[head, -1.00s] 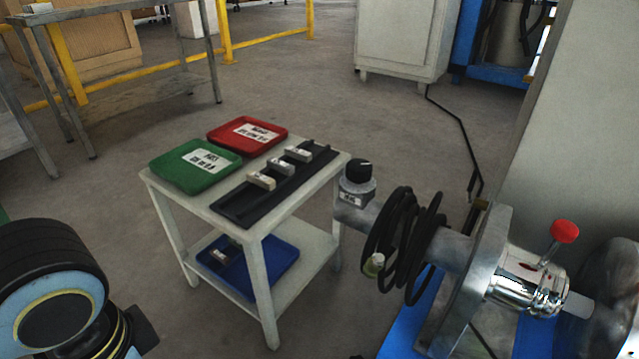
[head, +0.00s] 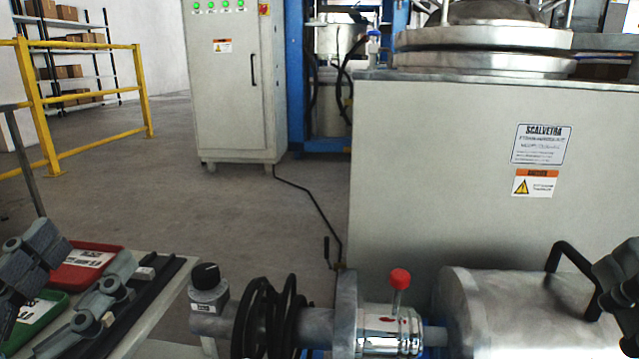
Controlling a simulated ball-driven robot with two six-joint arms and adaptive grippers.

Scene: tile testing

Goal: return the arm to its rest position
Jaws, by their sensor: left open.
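My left gripper (head: 102,303) is in the lower left of the head view, above the small white table (head: 172,300). Its grey fingers are spread apart, with nothing seen between them. It hides parts of the red tray (head: 88,262), the green tray (head: 38,318) and the black rack (head: 150,300). One pale tile (head: 145,273) shows on the rack beside a finger. A dark grey part at the right edge looks like my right gripper (head: 617,275); it is cut off and its jaws cannot be made out.
A machine with a red-knobbed lever (head: 400,279), black coiled hose (head: 268,318) and black-capped knob (head: 206,277) stands right of the table. A grey cylinder (head: 515,312) and a large panel (head: 430,180) fill the right. Open floor (head: 170,190) lies behind the table.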

